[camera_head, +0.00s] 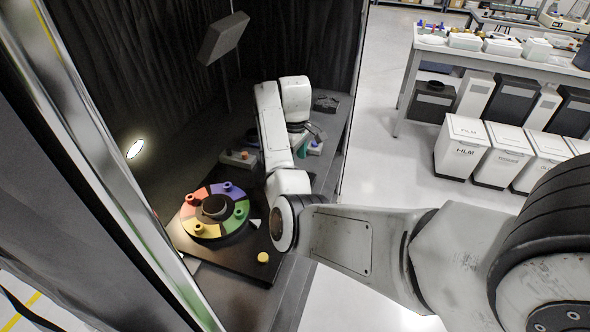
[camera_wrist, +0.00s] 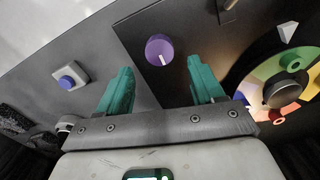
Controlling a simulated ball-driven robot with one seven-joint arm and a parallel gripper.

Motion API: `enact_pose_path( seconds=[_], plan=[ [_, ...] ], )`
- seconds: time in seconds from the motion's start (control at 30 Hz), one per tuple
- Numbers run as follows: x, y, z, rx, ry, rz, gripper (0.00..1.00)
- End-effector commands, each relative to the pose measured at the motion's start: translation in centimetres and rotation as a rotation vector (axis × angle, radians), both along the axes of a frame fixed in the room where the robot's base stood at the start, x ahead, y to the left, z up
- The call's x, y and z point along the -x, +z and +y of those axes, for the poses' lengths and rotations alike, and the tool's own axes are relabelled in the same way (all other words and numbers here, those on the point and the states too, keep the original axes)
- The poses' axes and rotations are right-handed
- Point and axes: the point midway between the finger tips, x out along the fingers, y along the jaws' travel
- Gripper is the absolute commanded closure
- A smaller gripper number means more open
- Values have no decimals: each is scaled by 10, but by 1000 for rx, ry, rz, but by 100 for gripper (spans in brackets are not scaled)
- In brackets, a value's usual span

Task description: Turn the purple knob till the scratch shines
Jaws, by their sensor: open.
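The purple knob (camera_wrist: 159,49) is round with a white pointer line and stands on a dark plate in the wrist view. My gripper (camera_wrist: 160,66) has its two teal fingers spread apart, one to each side of the knob in that picture. Nothing is between the fingers; I cannot tell how far above the knob they are. In the head view my arm hides the knob, and only a little teal of my gripper (camera_head: 303,149) shows. I cannot make out a scratch.
A ring of coloured segments with pegs (camera_head: 214,209) sits on a dark plate, with a yellow knob (camera_head: 263,257) at its near corner. A white block with a blue-purple button (camera_wrist: 70,77) stands left of the plate.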

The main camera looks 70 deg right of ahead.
Motion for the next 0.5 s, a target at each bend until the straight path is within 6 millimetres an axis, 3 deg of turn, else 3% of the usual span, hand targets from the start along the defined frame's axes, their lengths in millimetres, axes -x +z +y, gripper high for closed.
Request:
enact_pose_path(
  seconds=[0.2,0.5],
  plan=[
    [-1,38,0,1,0,-3,33],
    [0,53,0,-1,0,0,33]
  ],
)
